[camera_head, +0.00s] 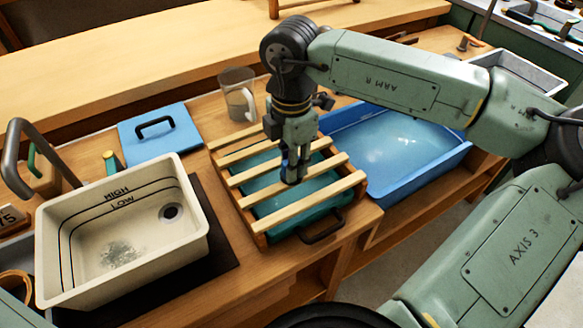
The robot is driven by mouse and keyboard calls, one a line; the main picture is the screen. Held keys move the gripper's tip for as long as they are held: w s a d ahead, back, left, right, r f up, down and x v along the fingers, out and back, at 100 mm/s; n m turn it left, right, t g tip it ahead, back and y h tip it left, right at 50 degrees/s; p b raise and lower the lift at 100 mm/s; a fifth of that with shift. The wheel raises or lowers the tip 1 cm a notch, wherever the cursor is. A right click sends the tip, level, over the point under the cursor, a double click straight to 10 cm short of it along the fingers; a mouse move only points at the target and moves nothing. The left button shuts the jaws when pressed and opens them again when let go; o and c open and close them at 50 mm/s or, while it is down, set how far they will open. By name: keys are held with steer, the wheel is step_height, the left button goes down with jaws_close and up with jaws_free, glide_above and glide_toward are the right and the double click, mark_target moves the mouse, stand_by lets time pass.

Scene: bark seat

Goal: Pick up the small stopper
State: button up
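I cannot clearly make out a small stopper in this view. My gripper (293,178) points straight down over a wooden slatted rack (240,178), its tips among the middle slats. The tips are small and dark here, so I cannot tell whether they are apart or hold anything. A teal tray (310,208) with a dark handle shows beneath the slats. A cream basin (65,285) stands at the left, with HIGH and LOW lines inside.
A blue tub (455,160) holding liquid stands right of the rack. A clear jug (238,95) and blue lidded panel (160,135) stand behind. A dark curved pipe (18,150) rises behind the basin. A raised wooden ledge (150,65) runs along the back.

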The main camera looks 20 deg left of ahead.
jaws_close()
stand_by(0.3)
